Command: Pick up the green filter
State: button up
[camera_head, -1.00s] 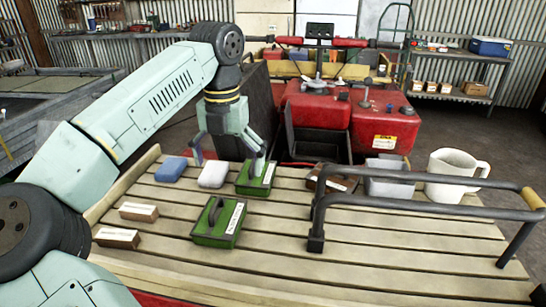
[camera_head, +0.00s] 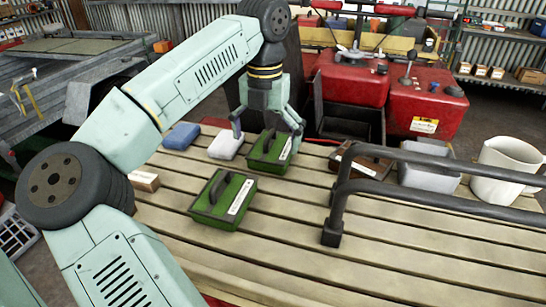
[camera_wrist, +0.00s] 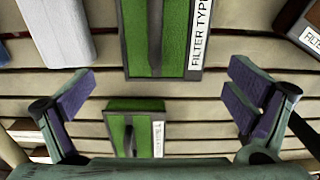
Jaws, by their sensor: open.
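Two green filters with dark handles and white labels lie on the slatted wooden bed. The far green filter (camera_head: 262,158) is beside the white block; it shows large at the top of the wrist view (camera_wrist: 136,40). The near green filter (camera_head: 210,210) lies closer to me and shows smaller, low between the fingers, in the wrist view (camera_wrist: 149,106). My gripper (camera_head: 268,134) is open and empty, over the far filter in the head view. In the wrist view my gripper (camera_wrist: 162,82) has its fingers spread, with bare slats between the fingertips.
A blue block (camera_head: 181,136) and a white block (camera_head: 226,145) lie left of the far filter. A brown box (camera_head: 362,163), a pale container (camera_head: 428,178) and a white mug (camera_head: 503,172) stand right, behind a dark metal rail (camera_head: 332,215). The front slats are clear.

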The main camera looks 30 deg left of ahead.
aim_at(268, 154)
jog(key=f+b, duration=0.1)
jog(key=f, duration=0.1)
jog(key=f+b, duration=0.2)
jog(key=shift+w+d+f, duration=0.15)
jog(key=shift+d+f, duration=0.05)
jog(key=shift+f, duration=0.2)
jog(key=shift+r, duration=0.15)
jog(key=shift+c, duration=0.3)
jog(key=c, duration=1.2)
